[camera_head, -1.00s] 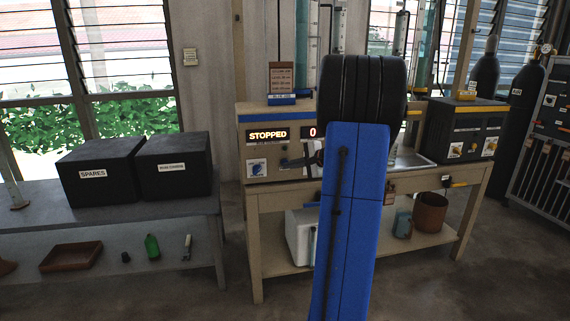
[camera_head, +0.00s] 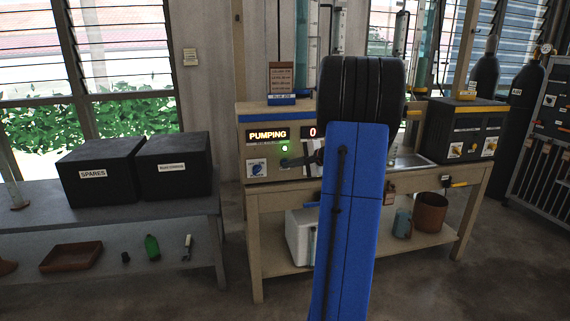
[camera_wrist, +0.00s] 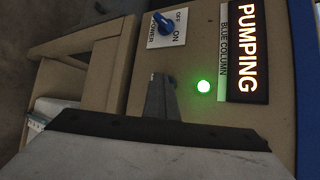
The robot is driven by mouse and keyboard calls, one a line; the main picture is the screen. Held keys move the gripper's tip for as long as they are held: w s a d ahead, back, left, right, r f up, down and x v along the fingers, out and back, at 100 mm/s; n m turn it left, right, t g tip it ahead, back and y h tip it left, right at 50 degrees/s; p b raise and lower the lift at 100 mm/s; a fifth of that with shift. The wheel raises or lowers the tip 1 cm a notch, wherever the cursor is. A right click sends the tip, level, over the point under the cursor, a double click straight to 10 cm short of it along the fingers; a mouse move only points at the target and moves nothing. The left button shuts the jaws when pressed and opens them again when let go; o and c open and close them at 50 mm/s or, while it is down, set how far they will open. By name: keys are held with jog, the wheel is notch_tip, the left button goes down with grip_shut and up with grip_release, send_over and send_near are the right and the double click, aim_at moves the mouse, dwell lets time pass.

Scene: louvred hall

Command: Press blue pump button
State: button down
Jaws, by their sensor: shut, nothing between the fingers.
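The beige pump panel (camera_head: 244,147) stands on a bench, its display (camera_head: 267,134) reading PUMPING. A green lamp (camera_head: 284,148) glows below it and also shows in the wrist view (camera_wrist: 203,86). The wrist view shows the display (camera_wrist: 248,50) above a "BLUE COLUMN" label (camera_wrist: 222,50). My gripper (camera_head: 286,162) is shut and empty, its tips close against the panel face beside the lamp. In the wrist view the fingertips (camera_wrist: 160,80) cover the spot where a button would sit; the button itself is hidden, and I cannot tell contact.
A blue power knob (camera_wrist: 163,22) points toward ON, near the fingertips. A black box unit (camera_head: 461,132) stands on the bench at right. Two black bins (camera_head: 97,172) sit on the left bench. Gas cylinders (camera_head: 522,110) stand at far right. My arm hides the bench's middle.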

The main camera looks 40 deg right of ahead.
jog(key=shift+s, duration=0.1)
jog(key=shift+s+a, duration=0.15)
jog(key=s+a, duration=0.3)
jog(key=s, duration=0.2)
dwell(0.8)
jog(key=shift+s+a, duration=0.1)
jog(key=shift+a, duration=0.05)
